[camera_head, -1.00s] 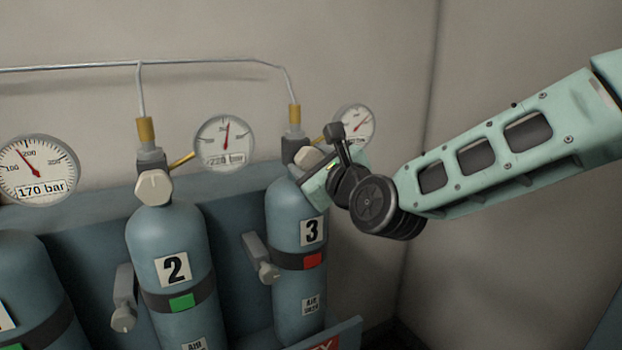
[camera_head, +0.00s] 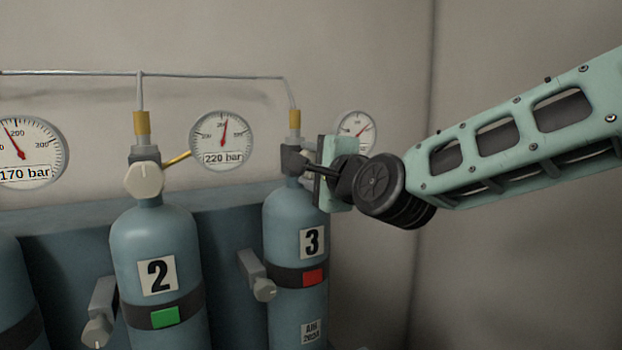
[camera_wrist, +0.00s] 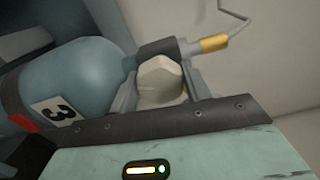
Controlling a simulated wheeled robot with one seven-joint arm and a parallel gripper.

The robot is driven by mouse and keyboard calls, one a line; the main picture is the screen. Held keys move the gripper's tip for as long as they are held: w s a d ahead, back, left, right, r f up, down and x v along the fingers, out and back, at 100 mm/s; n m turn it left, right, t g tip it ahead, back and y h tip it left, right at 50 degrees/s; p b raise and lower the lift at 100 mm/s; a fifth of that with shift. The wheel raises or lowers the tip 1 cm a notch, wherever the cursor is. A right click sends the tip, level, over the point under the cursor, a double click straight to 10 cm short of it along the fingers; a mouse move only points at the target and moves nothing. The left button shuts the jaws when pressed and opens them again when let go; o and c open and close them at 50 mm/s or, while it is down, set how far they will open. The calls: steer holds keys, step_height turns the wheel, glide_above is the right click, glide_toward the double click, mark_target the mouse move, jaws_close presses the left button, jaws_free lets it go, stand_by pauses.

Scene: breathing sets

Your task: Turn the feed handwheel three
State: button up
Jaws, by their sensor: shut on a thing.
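Cylinder three (camera_head: 295,215) is blue, with a "3" label and a red tag on its dark strap. Its feed handwheel (camera_wrist: 158,72) is a pale faceted knob on the dark valve block, seen in the wrist view. My gripper (camera_wrist: 163,88) is shut on this handwheel, with a grey finger on either side of it. In the head view my gripper (camera_head: 318,172) is at the valve of cylinder three, and its body hides the handwheel. The gauge of cylinder three (camera_head: 355,130) is partly covered by my gripper, and its reading cannot be made out.
Cylinder two (camera_head: 155,235), with a green tag and its own pale handwheel (camera_head: 144,179), stands to the left. Its gauge (camera_head: 222,140) reads 220 bar. Another gauge (camera_head: 28,150) reads 170 bar. A thin pipe (camera_head: 215,75) runs above. The wall at right is bare.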

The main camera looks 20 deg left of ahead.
steer(key=n+b, duration=0.2)
steer(key=n, duration=0.2)
steer(key=shift+s+f+n, duration=0.1)
steer(key=shift+f+n, duration=0.05)
steer(key=shift+n, duration=0.25)
steer(key=n+b, duration=0.2)
steer(key=n, duration=0.3)
steer(key=n+b, duration=0.1)
steer(key=n, duration=0.4)
steer(key=shift+n, duration=0.4)
steer(key=n+b, duration=0.1)
steer(key=n, duration=0.4)
steer(key=shift+n+b, duration=0.3)
steer(key=n+b, duration=0.2)
steer(key=n, duration=0.3)
steer(key=shift+f, duration=0.15)
steer(key=n+b, duration=0.3)
steer(key=n, duration=0.2)
steer(key=n+b, duration=0.3)
steer(key=n, duration=0.2)
steer(key=shift+w+b, duration=0.2)
steer(key=shift+b, duration=0.1)
steer(key=shift+n+b, duration=0.75)
steer(key=shift+n, duration=1.35)
steer(key=shift+r, duration=0.2)
